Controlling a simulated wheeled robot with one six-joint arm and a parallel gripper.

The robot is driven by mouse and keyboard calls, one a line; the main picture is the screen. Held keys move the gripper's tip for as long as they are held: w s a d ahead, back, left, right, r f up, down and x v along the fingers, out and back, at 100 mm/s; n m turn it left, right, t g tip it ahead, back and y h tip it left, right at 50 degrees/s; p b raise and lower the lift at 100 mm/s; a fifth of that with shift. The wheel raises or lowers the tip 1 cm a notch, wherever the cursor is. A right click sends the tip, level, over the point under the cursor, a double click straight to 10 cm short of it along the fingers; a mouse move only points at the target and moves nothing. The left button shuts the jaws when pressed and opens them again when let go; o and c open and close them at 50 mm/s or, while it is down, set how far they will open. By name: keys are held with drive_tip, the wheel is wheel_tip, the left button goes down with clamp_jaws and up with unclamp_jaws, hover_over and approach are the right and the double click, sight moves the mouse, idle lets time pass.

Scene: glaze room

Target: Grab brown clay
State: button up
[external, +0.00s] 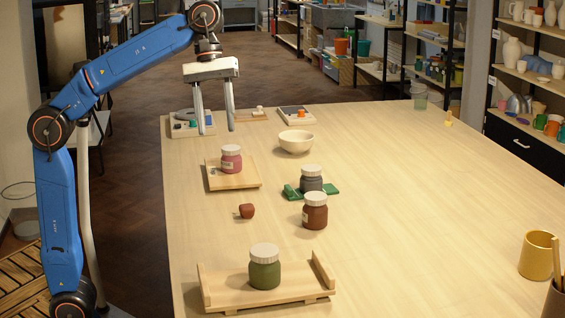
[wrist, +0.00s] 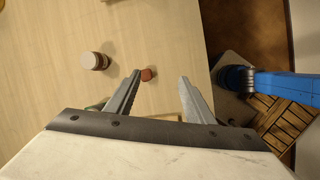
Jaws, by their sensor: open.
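The brown clay is a small reddish-brown lump (external: 246,211) lying on the bare light wooden table, left of the brown jar. It also shows in the wrist view (wrist: 149,74), between and just beyond the fingertips, nearer the left finger. My gripper (external: 216,132) is open and empty, pointing down high above the table's far left part. In the external view it is behind and above the clay, clear of it. Both fingers also show in the wrist view (wrist: 160,76).
A brown jar (external: 315,212) stands right of the clay, with a dark grey jar (external: 312,180) on a green piece behind it. A pink jar (external: 231,160) stands on a wooden board behind the clay. A green jar (external: 265,270) stands on a wooden tray in front. The table's right side is mostly clear.

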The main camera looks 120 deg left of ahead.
drive_tip(key=a+f+n, duration=0.1)
drive_tip(key=a+n, duration=0.4)
drive_tip(key=a, duration=0.4)
approach(245, 204)
drive_tip(key=shift+m+h, duration=0.3)
drive_tip(key=x, duration=0.9)
drive_tip(key=shift+w+a+f, duration=0.15)
drive_tip(key=shift+f, duration=0.2)
drive_tip(key=c, duration=1.1)
